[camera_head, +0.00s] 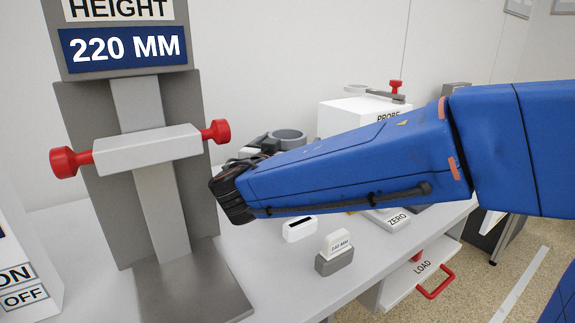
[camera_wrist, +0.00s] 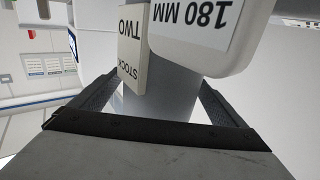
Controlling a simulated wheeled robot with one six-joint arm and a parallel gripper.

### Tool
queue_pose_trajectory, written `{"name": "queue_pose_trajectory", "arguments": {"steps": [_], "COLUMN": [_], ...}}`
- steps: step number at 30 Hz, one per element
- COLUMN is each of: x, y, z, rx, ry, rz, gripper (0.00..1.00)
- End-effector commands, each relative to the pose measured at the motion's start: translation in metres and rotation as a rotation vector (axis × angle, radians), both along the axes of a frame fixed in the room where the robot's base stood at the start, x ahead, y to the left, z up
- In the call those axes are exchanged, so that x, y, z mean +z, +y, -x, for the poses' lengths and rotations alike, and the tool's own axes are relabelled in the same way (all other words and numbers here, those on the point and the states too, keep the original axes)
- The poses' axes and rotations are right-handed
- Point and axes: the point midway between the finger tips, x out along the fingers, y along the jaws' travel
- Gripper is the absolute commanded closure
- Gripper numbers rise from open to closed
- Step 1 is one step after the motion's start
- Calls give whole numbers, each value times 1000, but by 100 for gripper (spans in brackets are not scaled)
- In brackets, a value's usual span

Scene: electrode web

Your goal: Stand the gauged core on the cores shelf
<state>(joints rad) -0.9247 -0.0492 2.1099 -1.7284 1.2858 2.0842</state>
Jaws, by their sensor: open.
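In the wrist view, a grey cylinder (camera_wrist: 172,100) stands between the fingers of my gripper (camera_wrist: 158,82). The fingers are open, one on either side of it; I cannot tell whether either touches it. A tag reading "STOCK TWO" (camera_wrist: 132,45) and a white plate reading "180 MM" (camera_wrist: 205,35) appear upside down in front of it. I cannot tell if this cylinder is the gauged core. In the head view, my blue arm reaches left and hides the jaws. The height gauge (camera_head: 160,205) reads 220 MM, and its base looks empty. The cores shelf cannot be identified.
A small grey block with a white card (camera_head: 337,245) and a white slotted block (camera_head: 299,228) stand on the white bench. A probe box (camera_head: 345,115) and a grey ring (camera_head: 288,138) are behind my arm. A LOAD drawer with a red handle (camera_head: 436,283) is below.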

Motion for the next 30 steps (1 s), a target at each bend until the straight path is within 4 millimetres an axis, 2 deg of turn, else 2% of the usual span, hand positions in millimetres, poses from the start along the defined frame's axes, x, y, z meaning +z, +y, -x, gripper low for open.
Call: {"name": "queue_pose_trajectory", "arguments": {"steps": [6, 15, 16, 24, 26, 30], "x": [0, 0, 0, 0, 1, 1], "y": [-8, -9, -9, -9, -8, -8], "z": [-22, -25, -25, -25, -25, -25], "rx": [-2, 0, 0, 0, 0, 0], "ry": [2, 0, 0, 1, 0, 0], "rz": [2, 1, 1, 1, 0, 0], "gripper": [5, 5, 8, 72, 85, 85]}}
